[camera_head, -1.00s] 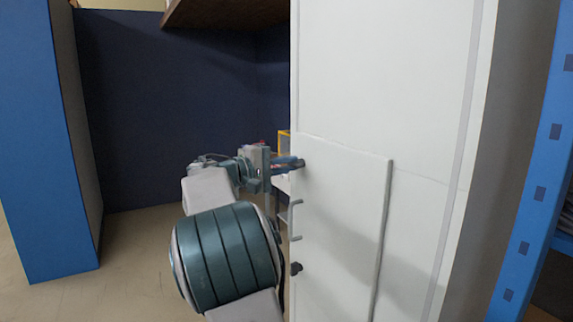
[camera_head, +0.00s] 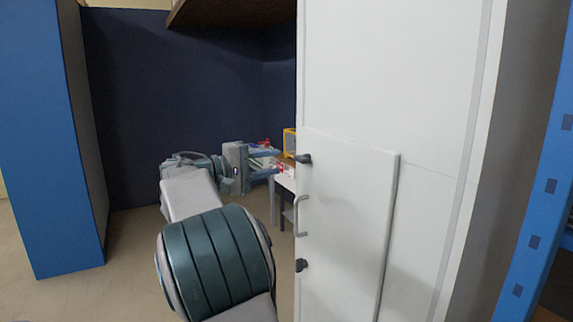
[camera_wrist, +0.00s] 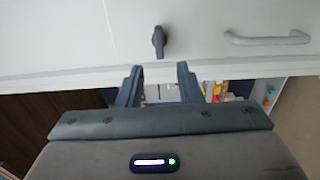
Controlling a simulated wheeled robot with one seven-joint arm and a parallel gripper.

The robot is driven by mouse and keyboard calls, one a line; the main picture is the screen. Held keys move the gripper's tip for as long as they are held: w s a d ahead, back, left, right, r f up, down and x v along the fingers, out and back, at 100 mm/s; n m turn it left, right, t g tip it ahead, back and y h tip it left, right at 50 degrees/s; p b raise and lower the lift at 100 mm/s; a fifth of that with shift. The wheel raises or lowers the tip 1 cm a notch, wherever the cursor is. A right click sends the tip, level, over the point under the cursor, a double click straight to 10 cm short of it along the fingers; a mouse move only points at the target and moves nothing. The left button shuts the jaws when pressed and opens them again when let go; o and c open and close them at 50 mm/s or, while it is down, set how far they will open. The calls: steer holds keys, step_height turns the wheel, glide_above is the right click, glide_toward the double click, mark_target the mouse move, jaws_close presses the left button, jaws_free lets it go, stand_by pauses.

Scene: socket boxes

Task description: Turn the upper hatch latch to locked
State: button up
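The white hatch door (camera_head: 350,210) is on the tall white cabinet, with two dark latches on its left edge. The upper latch (camera_head: 304,158) is a small dark knob, and it also shows in the wrist view (camera_wrist: 158,41), its long side running up and down the picture there. The lower latch (camera_head: 301,265) sits below the door handle (camera_head: 299,215). My gripper (camera_head: 278,164) is open and empty, left of the upper latch and apart from it. In the wrist view its two fingers (camera_wrist: 158,75) are spread, with the latch beyond their tips.
The handle (camera_wrist: 268,38) is beside the latch in the wrist view. Behind my gripper stands a table (camera_head: 285,183) with a yellow-framed box (camera_head: 290,142). A blue shelf post (camera_head: 535,200) is on the right and a blue panel (camera_head: 45,150) on the left.

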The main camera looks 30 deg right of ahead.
steer(key=a, duration=0.7)
steer(key=shift+w, duration=0.2)
steer(key=s+d+f+n+t+y, duration=0.1)
steer(key=s+d+f+n+y, duration=0.1)
steer(key=s+f+y, duration=0.85)
steer(key=s+a+f+m+t+y, duration=0.1)
steer(key=s+a+f+y, duration=0.6)
steer(key=s+a+f, duration=0.8)
step_height(320, 180, down, 2)
steer(key=s+t, duration=0.1)
steer(key=s, duration=0.1)
steer(key=shift+s+f+m+t, duration=0.25)
steer(key=shift+s+m+t, duration=0.1)
steer(key=shift+m+t, duration=0.05)
steer(key=shift+a+y, duration=0.1)
steer(key=shift+y, duration=0.15)
